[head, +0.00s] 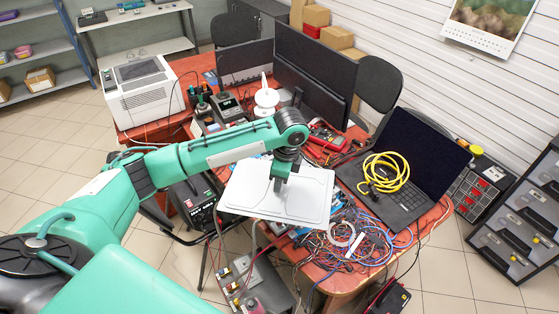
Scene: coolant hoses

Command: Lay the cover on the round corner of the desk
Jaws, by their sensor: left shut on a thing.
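The cover (305,193) is a flat, pale grey panel with rounded corners. My left gripper (280,184) points down at its upper middle and is shut on it; the fingertips are partly hidden by the wrist. The cover is over the front part of the desk (428,228), with its left end reaching past the desk's edge. I cannot tell whether it touches the desk or hangs just above it. The desk is reddish-brown, and its rounded front corner (345,284) shows below the cover and the cables. My right gripper is not in view.
Tangled cables (365,245) and a tape roll lie right of the cover. An open laptop (415,160) carries a coiled yellow hose (385,172). Monitors (315,75), a white machine (143,90) and instruments crowd the back. Equipment boxes stand on the floor below.

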